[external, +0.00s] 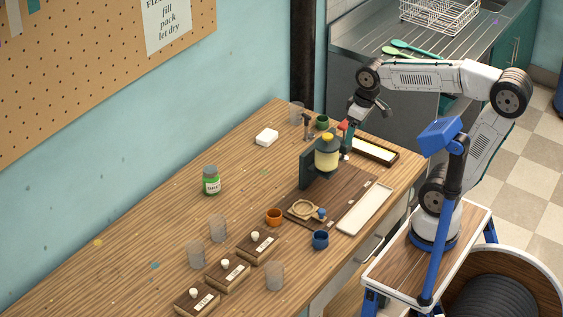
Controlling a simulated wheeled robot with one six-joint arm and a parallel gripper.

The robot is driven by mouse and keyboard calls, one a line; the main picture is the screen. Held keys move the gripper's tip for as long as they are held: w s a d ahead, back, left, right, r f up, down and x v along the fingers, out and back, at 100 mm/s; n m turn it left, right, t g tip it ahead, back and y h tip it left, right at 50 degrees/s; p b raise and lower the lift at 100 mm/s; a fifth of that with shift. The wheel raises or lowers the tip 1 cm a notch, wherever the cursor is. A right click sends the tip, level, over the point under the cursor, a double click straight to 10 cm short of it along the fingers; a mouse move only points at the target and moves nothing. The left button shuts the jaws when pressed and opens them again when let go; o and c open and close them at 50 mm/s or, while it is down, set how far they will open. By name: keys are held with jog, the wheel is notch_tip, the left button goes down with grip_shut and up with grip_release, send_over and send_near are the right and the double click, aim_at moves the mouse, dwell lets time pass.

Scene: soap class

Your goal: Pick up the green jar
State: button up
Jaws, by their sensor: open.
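The green jar (211,181) stands upright on the wooden table, left of the middle, near the wall side. It has a dark grey-green lid and a white label on its front. My gripper (347,142) is at the far right of the table, above its right part, pointing down next to the yellow container. It is well to the right of the jar and apart from it. The jaws are small in this view and partly hidden by the things around them. I see nothing held in them.
A dark stand with a yellow-topped container (327,153) is between my gripper and the jar. A white block (266,137), an orange cup (273,217), clear glasses (218,228) and several labelled wooden boxes (228,274) stand around. The wood right around the jar is clear.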

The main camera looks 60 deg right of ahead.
jog(key=w+a+n, duration=0.1)
jog(key=w+a, duration=0.1)
jog(key=w, duration=0.5)
jog(key=w+a, duration=0.3)
jog(key=w, duration=0.4)
jog(key=n+t+y, duration=0.2)
jog(key=n, duration=0.1)
send_near(212, 169)
jog(key=x, duration=0.5)
jog(key=shift+s+a, duration=0.1)
jog(key=x, duration=0.8)
jog(key=c, duration=1.2)
